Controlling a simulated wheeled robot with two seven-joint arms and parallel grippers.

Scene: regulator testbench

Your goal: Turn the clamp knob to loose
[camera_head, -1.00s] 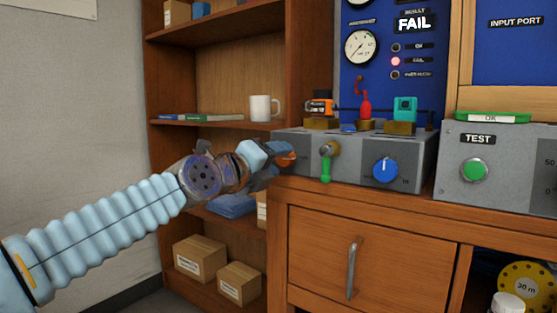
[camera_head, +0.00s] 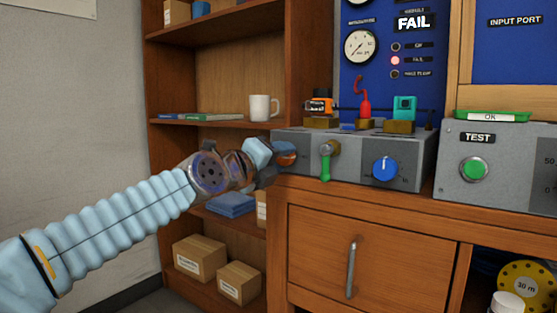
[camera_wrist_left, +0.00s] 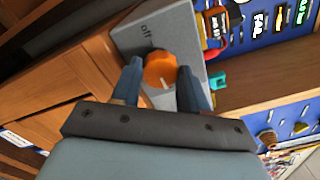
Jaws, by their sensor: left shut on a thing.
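An orange knob (camera_wrist_left: 160,70) sits on the left of the grey control box front (camera_head: 400,150). In the head view the orange knob (camera_head: 286,150) is mostly covered by my left gripper (camera_head: 275,152). In the left wrist view the gripper's two fingers (camera_wrist_left: 162,82) are shut on the knob, one on each side. A pale mark on the knob points toward the gripper's palm. A small label, seemingly "off", is on the panel by the knob. My right gripper is not in view.
A green-handled lever (camera_head: 325,165) and a blue knob (camera_head: 384,168) are on the same box. Clamped parts, including a red one (camera_head: 365,106), stand on top. A test box (camera_head: 500,165) stands right. The panel shows FAIL with a red light.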

